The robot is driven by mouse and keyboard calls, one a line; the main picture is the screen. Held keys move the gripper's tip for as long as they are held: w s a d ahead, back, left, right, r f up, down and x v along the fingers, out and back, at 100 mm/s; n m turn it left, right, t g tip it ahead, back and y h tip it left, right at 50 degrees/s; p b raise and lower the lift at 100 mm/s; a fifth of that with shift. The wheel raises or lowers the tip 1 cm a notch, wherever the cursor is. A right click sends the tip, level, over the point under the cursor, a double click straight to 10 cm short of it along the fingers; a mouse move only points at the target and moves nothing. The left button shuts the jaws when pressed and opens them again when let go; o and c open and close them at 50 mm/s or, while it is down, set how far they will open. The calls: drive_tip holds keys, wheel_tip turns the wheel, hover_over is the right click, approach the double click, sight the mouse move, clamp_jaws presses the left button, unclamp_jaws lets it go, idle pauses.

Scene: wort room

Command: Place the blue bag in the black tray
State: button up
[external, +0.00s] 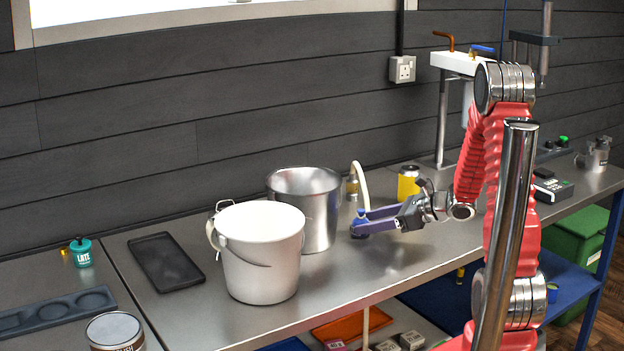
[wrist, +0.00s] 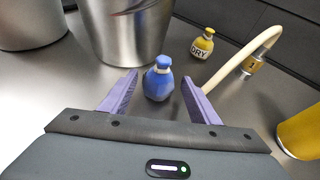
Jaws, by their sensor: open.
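The blue bag (wrist: 158,82) is small, with a narrow knotted top, and stands on the steel bench. In the wrist view it sits between the two purple fingers of my gripper (wrist: 160,98), which are open with a gap on each side. In the external view the blue bag (external: 361,218) shows at the fingertips of my gripper (external: 366,222), partly hidden by a finger. The black tray (external: 165,262) lies flat and empty on the bench at the left, beyond the white bucket.
A white bucket (external: 262,252) and a steel pot (external: 305,208) stand between my gripper and the tray. A yellow bag (wrist: 203,44), a pale hose (wrist: 240,56) and a yellow can (external: 408,182) are close by. A teal bag (external: 81,252) sits left of the tray.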

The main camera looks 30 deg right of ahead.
drive_tip(key=v, duration=1.1)
drive_tip(key=shift+s+d+r, duration=0.1)
drive_tip(key=shift+s, duration=0.05)
idle(0.3)
drive_tip(key=s+a+r+n+g+h, duration=0.1)
drive_tip(key=s+a+r+n+g, duration=0.1)
drive_tip(key=s+a+n+g, duration=0.4)
drive_tip(key=s+a+r+n+g, duration=0.1)
drive_tip(key=s+a+n, duration=0.2)
drive_tip(key=a+n, duration=0.6)
drive_tip(key=s+r+n+t+h, duration=0.1)
drive_tip(key=s+r+n+h, duration=0.5)
drive_tip(key=n, duration=0.7)
drive_tip(key=shift+s+d+r+n+h, duration=0.3)
drive_tip(key=shift+s+n, duration=0.1)
drive_tip(key=shift+s, duration=0.25)
drive_tip(key=shift+o, duration=0.4)
